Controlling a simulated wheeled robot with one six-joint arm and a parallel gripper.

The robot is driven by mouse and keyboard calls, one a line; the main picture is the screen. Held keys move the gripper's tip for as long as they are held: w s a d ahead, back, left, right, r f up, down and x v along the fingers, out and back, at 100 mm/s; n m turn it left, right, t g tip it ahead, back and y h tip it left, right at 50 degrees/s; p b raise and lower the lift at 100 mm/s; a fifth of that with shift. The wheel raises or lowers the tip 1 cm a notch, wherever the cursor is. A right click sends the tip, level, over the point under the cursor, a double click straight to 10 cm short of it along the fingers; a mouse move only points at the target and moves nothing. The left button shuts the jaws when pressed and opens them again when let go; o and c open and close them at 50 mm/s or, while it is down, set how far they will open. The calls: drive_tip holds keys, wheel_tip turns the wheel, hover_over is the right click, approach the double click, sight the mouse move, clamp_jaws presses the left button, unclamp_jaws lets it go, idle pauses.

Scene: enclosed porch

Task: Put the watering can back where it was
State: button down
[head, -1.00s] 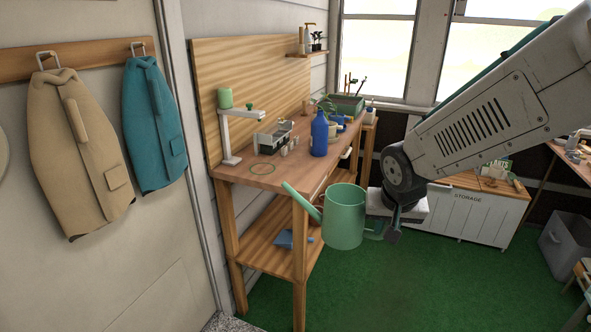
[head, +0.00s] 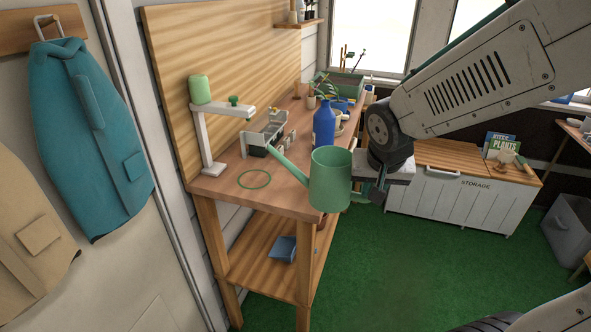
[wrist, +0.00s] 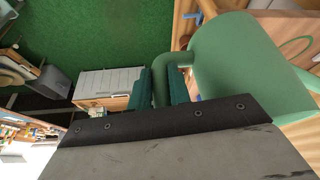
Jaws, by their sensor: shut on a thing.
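The green watering can (head: 331,180) hangs upright from my gripper (head: 374,190), its spout pointing left over the workbench top. In the head view it overlaps the bench's front corner; I cannot tell whether it touches the bench. My gripper is shut on the can's handle, as the wrist view shows, where the green can (wrist: 235,62) fills the upper right and the jaws (wrist: 172,88) close around its handle. A thin green ring (head: 254,179) is marked on the bench top (head: 225,186), left of the can, with nothing standing on it.
A white stand with a green top (head: 203,135) rises behind the ring. A grey metal rack (head: 266,133) and a tall blue bottle (head: 324,125) stand farther back. A blue dustpan-like thing (head: 283,249) lies on the lower shelf. A storage chest (head: 462,200) stands at right; green floor is clear.

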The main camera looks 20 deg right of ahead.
drive_tip(key=shift+w+a+f, duration=0.45)
drive_tip(key=shift+w+f, duration=0.35)
drive_tip(key=shift+w, duration=1.85)
drive_tip(key=shift+w+a+f, duration=0.5)
drive_tip(key=shift+w+f, duration=0.35)
drive_tip(key=shift+w, duration=1.8)
drive_tip(key=shift+w+a+f, duration=0.45)
drive_tip(key=shift+w+f, duration=0.35)
drive_tip(key=shift+w, duration=1.85)
drive_tip(key=shift+f, duration=0.2)
drive_tip(key=c, duration=1.3)
unclamp_jaws()
drive_tip(key=shift+c, duration=0.2)
drive_tip(key=shift+o, duration=0.2)
drive_tip(key=shift+r, duration=0.1)
